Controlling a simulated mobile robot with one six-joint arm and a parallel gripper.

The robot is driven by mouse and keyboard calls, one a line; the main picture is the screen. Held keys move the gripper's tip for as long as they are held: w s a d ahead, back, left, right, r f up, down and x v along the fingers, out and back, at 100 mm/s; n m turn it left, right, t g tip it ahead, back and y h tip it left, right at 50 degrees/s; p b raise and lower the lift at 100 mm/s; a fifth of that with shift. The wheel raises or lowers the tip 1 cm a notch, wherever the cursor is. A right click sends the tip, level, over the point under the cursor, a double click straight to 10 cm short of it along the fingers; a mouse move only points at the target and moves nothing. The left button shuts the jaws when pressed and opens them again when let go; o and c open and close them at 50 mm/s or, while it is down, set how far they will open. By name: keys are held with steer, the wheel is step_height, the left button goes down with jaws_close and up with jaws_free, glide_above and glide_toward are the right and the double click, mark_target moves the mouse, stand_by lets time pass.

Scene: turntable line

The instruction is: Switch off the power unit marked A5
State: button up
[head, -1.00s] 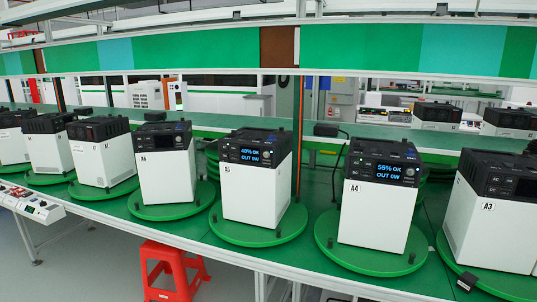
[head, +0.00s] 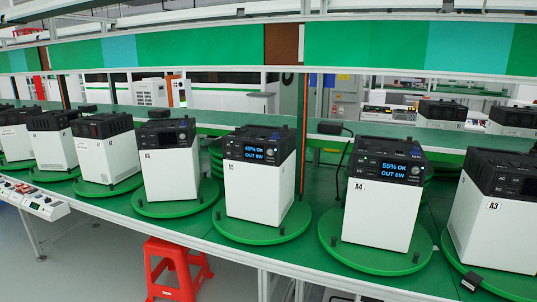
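The power unit marked A5 (head: 257,190) is a white box with a black top, standing upright on a green round turntable (head: 262,234) near the middle of the head view. Its lit blue screen (head: 259,153) reads what looks like "40% OK, OUT 0W", though the first digit is hard to read. Small buttons sit on the black panel around the screen; they are too small to tell apart. My gripper is not in view.
Unit A4 (head: 377,215), its screen lit, stands right of A5; A3 (head: 493,220) is at the right edge. A6 (head: 169,170) and several more units stand to the left. A red stool (head: 177,268) is under the bench front. A brown post (head: 303,120) rises behind A5.

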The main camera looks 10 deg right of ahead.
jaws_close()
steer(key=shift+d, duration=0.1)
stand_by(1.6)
